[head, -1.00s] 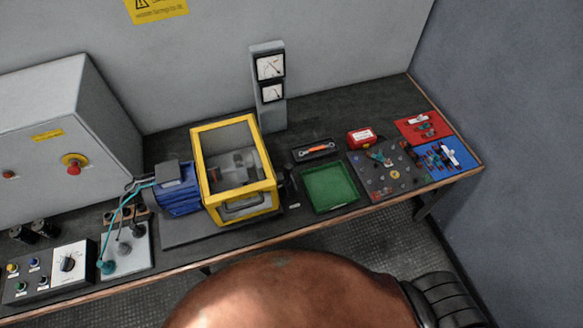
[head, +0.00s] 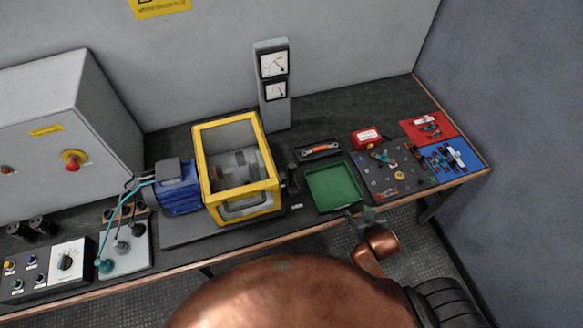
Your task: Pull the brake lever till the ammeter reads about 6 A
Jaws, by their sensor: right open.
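The brake lever (head: 291,180) is a small dark upright piece just right of the yellow-framed guard (head: 264,198), on the bench. Its details are too small to tell. Two meters sit on a grey post behind the guard: an upper dial (head: 273,65) and a lower dial (head: 276,91). Which one is the ammeter, and its reading, I cannot make out. My right gripper (head: 365,217) is open and empty at the bench's front edge, just in front of the green tray (head: 335,207), to the right of the lever and apart from it. My left gripper is not in view.
A blue motor (head: 178,188) joins the guard's left side. A control box (head: 62,264) and a terminal plate (head: 124,252) with teal cables stand at left. A wrench tray (head: 319,150), red box (head: 366,137) and parts mat (head: 408,181) lie right of the lever.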

